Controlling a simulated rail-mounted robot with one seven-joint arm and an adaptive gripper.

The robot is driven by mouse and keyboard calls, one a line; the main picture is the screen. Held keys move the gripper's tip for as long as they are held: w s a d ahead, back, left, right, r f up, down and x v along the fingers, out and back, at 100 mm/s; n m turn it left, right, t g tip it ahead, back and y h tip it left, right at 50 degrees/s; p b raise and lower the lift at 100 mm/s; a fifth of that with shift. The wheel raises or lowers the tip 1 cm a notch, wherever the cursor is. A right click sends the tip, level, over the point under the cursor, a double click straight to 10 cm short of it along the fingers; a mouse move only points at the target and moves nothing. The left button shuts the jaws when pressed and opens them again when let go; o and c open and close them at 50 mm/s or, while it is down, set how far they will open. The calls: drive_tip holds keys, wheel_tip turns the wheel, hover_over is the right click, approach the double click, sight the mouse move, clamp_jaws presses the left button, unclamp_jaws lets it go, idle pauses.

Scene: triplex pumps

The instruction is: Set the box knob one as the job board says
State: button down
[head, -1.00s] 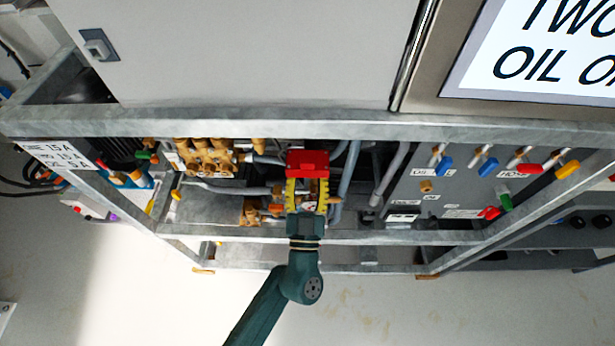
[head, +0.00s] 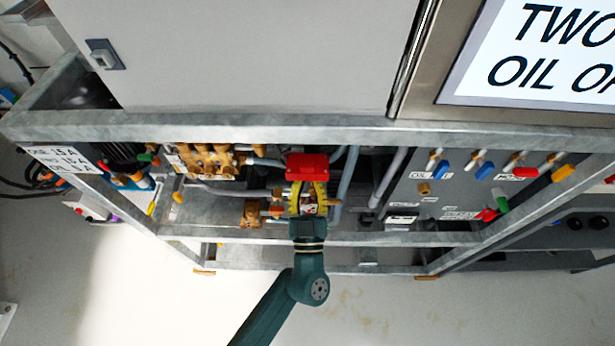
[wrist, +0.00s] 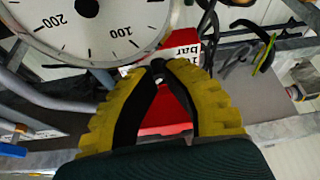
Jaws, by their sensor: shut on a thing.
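A red box (head: 307,166) sits among the pipes behind the frame's top rail in the head view, and its red face (wrist: 165,112) shows between my fingers in the wrist view. My gripper (head: 307,184) reaches up to the box from below. In the wrist view its yellow fingers (wrist: 158,70) are closed together at the tips on a small dark knob (wrist: 158,66) in front of the box. The knob's pointer and setting cannot be read.
A white dial gauge (wrist: 95,25) is close to my left finger. Brass valves (head: 205,160) are at left, coloured-handled valves (head: 500,172) at right. A steel rail (head: 300,132) crosses above my gripper. A partly cropped sign (head: 545,50) reads "TWO", "OIL". A small label (head: 62,160) shows amp values.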

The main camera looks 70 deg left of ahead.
drive_tip(key=shift+w+n+g+h+p, duration=0.15)
drive_tip(key=shift+n+g+p, duration=0.65)
drive_tip(key=shift+n, duration=1.45)
drive_tip(key=shift+s+n+g+h+p, duration=0.1)
drive_tip(key=shift+n+g+h+p, duration=0.15)
drive_tip(key=shift+n+g, duration=1.5)
drive_tip(key=shift+w+n+g+h+p, duration=0.1)
drive_tip(key=shift+n+g+p, duration=0.45)
drive_tip(key=shift+n, duration=2.15)
drive_tip(key=c, duration=1)
unclamp_jaws()
drive_tip(key=shift+c, duration=0.2)
drive_tip(key=v, duration=1.2)
